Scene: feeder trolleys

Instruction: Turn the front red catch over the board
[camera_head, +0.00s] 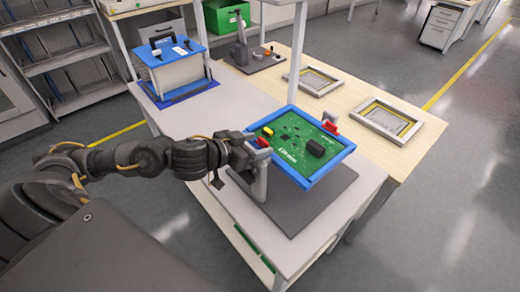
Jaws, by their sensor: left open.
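A green circuit board (293,141) with dark parts sits in a blue frame (318,181), held tilted above a dark grey base plate (317,207) by grey upright supports. One red catch (262,142) is at the frame's left, nearer side, atop a grey support (260,183). A second red catch (331,127) is at the far right side. My left gripper (254,146) is open, right beside the nearer red catch; its fingers partly cover the catch and support. I cannot tell whether they touch. My right gripper is not in view.
A blue-topped box (168,77) stands on the white table (222,112) at the back left. Two framed trays (386,120) (313,80) lie on the wooden table to the right. A dark stand (253,58) is behind. The white surface left of the board is clear.

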